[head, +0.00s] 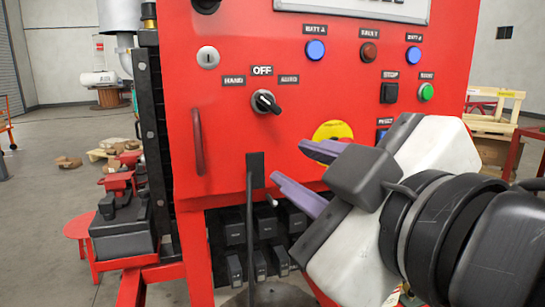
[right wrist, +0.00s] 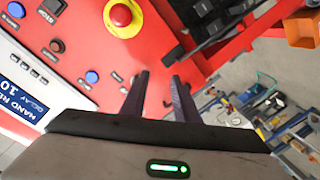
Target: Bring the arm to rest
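My right gripper (head: 288,163) reaches in from the right in front of the red control panel (head: 230,50). Its two purple-grey fingers are apart with nothing visible between them. The right wrist view also shows the right gripper (right wrist: 160,78) open and empty, with the panel beyond it on the left. In the head view the fingertips appear below and right of the black selector knob (head: 266,102), clear of it. The gripper partly hides the yellow emergency-stop disc (head: 333,129); its red button (right wrist: 121,15) shows in the right wrist view. My left gripper is not in view.
The panel carries a handle (head: 198,142), blue lamps (head: 316,50) and a green button (head: 426,91). Black batteries (head: 232,228) sit in the red frame below it. A black battery (head: 122,238) stands at left. Open floor lies farther left; a wooden pallet (head: 495,110) is behind right.

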